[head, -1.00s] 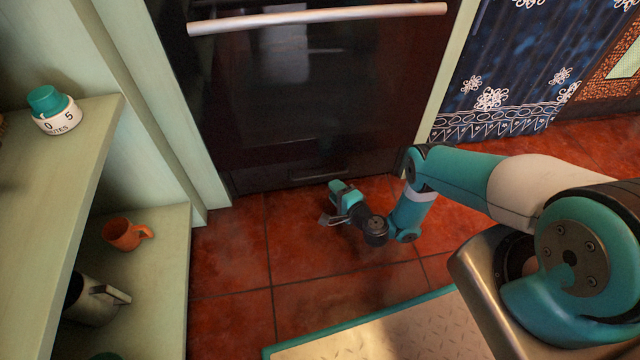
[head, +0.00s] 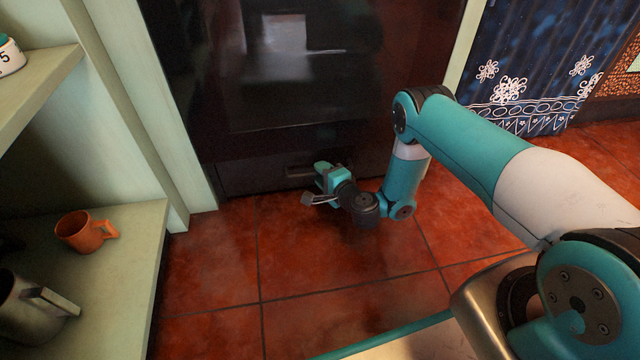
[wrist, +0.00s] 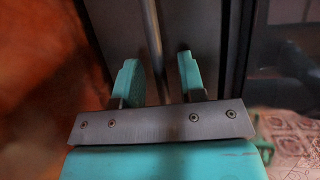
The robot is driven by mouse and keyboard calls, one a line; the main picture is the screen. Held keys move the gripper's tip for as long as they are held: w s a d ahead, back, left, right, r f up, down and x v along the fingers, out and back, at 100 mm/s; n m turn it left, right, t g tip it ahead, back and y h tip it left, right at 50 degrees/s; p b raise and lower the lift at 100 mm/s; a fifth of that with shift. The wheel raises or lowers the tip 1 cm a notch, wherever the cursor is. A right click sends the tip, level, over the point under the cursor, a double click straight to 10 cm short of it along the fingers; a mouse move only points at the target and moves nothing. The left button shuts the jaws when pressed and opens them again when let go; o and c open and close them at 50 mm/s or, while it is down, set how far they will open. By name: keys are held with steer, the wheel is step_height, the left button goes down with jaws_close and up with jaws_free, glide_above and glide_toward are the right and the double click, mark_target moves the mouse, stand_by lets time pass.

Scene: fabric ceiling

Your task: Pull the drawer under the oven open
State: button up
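The drawer (head: 245,177) is the dark low panel under the oven (head: 300,80), just above the floor in the head view. It looks shut, its front about flush with the oven. Its handle (head: 298,171) shows as a short horizontal bar, partly hidden behind my gripper (head: 322,174). In the wrist view the drawer front (wrist: 118,25) is grey, and the handle (wrist: 153,45) runs as a thin bar between the two teal fingers of my gripper (wrist: 160,78). The fingers are open, with a gap on each side of the bar.
A pale green shelf unit (head: 120,225) stands at the left, with an orange mug (head: 85,232) and a metal jug (head: 30,305) on it. A blue patterned curtain (head: 520,85) hangs at the right. The red tiled floor (head: 215,260) before the drawer is clear.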

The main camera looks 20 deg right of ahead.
steer(key=b, duration=0.1)
steer(key=w+b, duration=0.1)
steer(key=b, duration=0.1)
steer(key=shift+a+f+b, duration=0.2)
steer(key=shift+f+b, duration=0.1)
steer(key=shift+f, duration=0.1)
steer(key=shift+r+b, duration=0.3)
steer(key=shift+b, duration=0.5)
jaws_close()
